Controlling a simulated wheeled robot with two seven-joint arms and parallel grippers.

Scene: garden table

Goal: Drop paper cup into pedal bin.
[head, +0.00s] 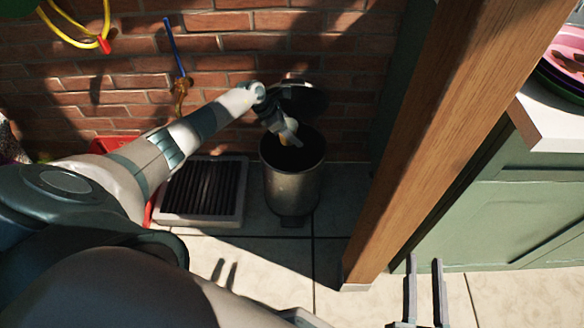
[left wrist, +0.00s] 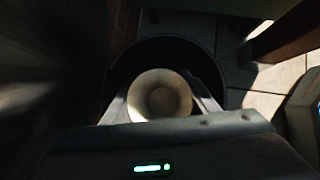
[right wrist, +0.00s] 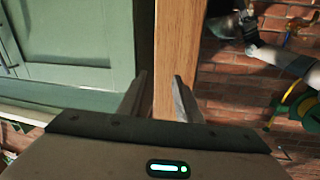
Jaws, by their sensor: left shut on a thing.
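The pedal bin (head: 292,185) is a metal cylinder standing on the tiled floor by the brick wall, with its lid (head: 300,97) raised at the back. My left gripper (head: 288,136) is over the bin's open mouth, shut on the paper cup (left wrist: 160,95). In the left wrist view the cup's round opening faces the camera between the fingers, with the dark bin rim (left wrist: 168,40) around it. In the head view the cup is mostly hidden by the gripper. My right gripper (head: 425,290) is open and empty at the lower right, away from the bin.
A wooden post (head: 425,140) stands right of the bin, in front of a green cabinet (head: 510,200). A grey slatted tray (head: 203,190) lies left of the bin. A yellow hose (head: 75,35) hangs on the wall. Floor in front of the bin is clear.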

